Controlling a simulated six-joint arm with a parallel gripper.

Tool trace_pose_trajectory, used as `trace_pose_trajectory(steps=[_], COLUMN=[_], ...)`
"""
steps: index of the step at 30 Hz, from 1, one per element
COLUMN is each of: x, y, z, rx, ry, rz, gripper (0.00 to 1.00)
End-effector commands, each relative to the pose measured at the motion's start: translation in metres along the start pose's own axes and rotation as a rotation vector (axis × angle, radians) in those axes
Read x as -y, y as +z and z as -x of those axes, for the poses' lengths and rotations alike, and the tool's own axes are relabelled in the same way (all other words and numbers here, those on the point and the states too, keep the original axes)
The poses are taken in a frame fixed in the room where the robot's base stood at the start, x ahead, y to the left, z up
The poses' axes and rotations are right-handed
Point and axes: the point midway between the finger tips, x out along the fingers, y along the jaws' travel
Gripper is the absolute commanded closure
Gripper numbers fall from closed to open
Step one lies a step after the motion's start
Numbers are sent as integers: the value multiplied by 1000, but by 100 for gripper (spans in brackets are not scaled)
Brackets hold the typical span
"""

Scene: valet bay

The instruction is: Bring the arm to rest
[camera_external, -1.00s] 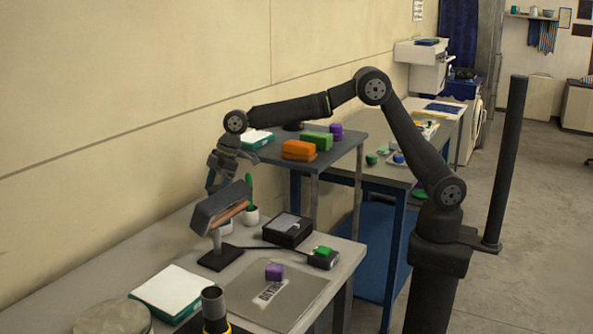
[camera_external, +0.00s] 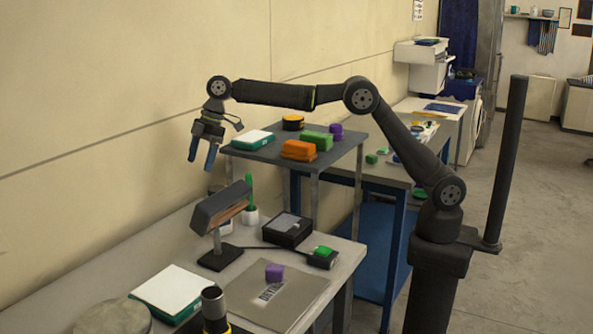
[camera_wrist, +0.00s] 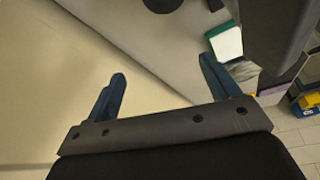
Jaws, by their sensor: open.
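My gripper (camera_external: 202,157) hangs in the air with its blue fingers pointing down, above and left of the desk lamp and to the left of the raised shelf. The fingers are apart and nothing is between them. In the wrist view my gripper (camera_wrist: 160,85) also shows two spread blue fingers with an empty gap. My arm is raised and bent, reaching left over the shelf from its column at the right.
The grey shelf (camera_external: 270,154) holds a green-and-white box (camera_external: 252,139), orange (camera_external: 298,150) and green (camera_external: 316,140) blocks, and a purple block (camera_external: 336,131). Below are a desk lamp (camera_external: 220,207), a cactus (camera_external: 250,205), a black box (camera_external: 287,230) and a purple block (camera_external: 274,271). The wall is close behind.

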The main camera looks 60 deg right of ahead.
Motion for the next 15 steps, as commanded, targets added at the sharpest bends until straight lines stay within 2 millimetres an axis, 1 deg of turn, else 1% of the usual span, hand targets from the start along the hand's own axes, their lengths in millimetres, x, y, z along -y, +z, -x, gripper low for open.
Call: trace_pose_trajectory(steps=[3, 4, 6, 15], x=[-7, -5, 3, 29], y=[-5, -7, -15, -45], z=[-2, -4, -17, -62], rx=[-5, -5, -3, -3], ry=[-22, -27, -27, -26], rz=[59, 69, 68, 66], gripper=[19, 19, 19, 19])
